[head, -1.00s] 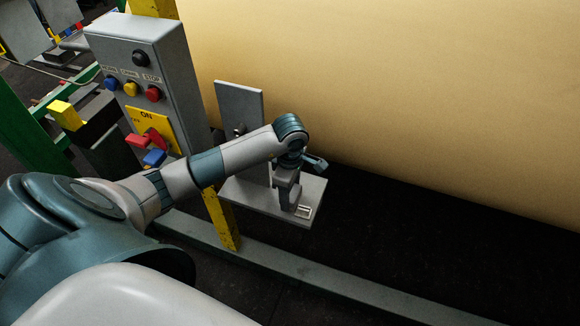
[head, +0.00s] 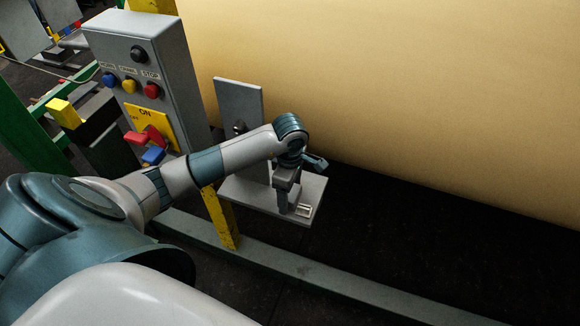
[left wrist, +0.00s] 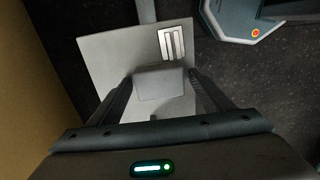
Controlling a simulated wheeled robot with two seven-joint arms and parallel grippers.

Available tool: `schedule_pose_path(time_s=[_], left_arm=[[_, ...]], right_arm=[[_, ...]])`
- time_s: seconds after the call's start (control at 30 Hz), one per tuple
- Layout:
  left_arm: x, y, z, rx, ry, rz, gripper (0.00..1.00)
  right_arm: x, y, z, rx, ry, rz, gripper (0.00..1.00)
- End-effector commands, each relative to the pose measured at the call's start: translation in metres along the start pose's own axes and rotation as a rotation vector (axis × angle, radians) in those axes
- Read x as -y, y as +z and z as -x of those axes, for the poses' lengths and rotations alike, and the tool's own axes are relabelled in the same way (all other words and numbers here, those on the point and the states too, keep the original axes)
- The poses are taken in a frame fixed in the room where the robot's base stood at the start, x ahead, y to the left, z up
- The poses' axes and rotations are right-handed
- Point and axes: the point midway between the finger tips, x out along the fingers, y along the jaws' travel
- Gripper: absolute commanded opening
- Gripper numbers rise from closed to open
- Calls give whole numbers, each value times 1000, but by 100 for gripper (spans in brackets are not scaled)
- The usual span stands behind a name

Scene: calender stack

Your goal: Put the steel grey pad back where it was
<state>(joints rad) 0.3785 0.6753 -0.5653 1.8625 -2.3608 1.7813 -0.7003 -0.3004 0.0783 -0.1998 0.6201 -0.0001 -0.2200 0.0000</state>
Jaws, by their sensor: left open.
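In the left wrist view a steel grey pad (left wrist: 160,82), a plain block, sits between the fingers of my left gripper (left wrist: 161,80). The fingers are open, one on each side of it, with narrow gaps. The pad is over a light grey shelf plate (left wrist: 108,48); I cannot tell whether it rests flat on it. In the head view my left gripper (head: 286,197) points down at the same shelf (head: 240,190), and its fingers and wrist hide most of the pad. A pale slotted rectangle (left wrist: 172,43) lies on the shelf beyond the pad. My right gripper is not in view.
A grey control box (head: 150,60) with coloured buttons and a red lever (head: 138,138) stands left of the shelf. An upright grey plate (head: 240,102) rises behind it. A large cream roll (head: 400,80) fills the back. A yellow post (head: 222,222) and grey rail (head: 300,275) are in front.

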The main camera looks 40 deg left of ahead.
Motion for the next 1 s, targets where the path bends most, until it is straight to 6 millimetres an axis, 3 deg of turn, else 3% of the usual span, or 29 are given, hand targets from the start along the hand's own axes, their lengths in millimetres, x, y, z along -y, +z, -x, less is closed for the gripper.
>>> schedule_pose_path(time_s=[0.17, 0.43, 0.8, 1.0], left_arm=[[0, 0, 12, 1, -1, 1, 73], [-1, -1, 63, -2, 3, -1, 73], [-1, 0, 118, 0, 3, 0, 73], [0, 0, 128, 0, 0, 0, 73]], right_arm=[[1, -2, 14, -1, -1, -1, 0], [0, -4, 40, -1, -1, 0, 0], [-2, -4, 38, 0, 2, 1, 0], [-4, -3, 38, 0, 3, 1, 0]])
